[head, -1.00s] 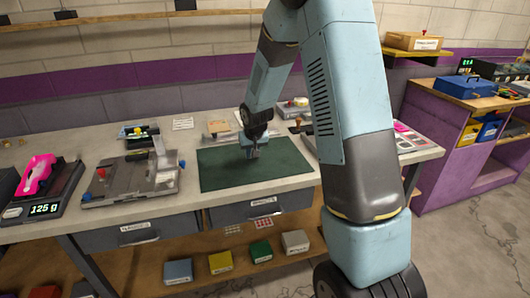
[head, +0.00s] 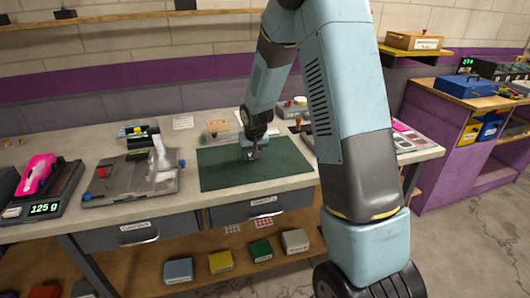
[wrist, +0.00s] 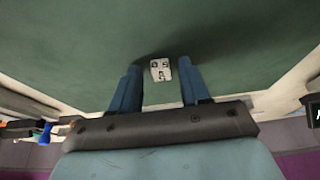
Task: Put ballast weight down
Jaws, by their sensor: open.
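My gripper (head: 252,154) is low over the green mat (head: 220,176) on the workbench. In the wrist view my gripper (wrist: 156,92) is open, with its two blue fingers apart. A small pale grey piece with dark marks, which looks like the ballast weight (wrist: 160,70), lies on the mat between and just beyond the fingertips. A gap shows on each side of it. In the head view it is too small to tell apart from the gripper.
A scale (head: 45,208) reading 125 g bears a pink object (head: 38,173) at the left. A grey fixture (head: 130,180) stands left of the mat. Small boxes stand behind the mat. Much of the mat is bare.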

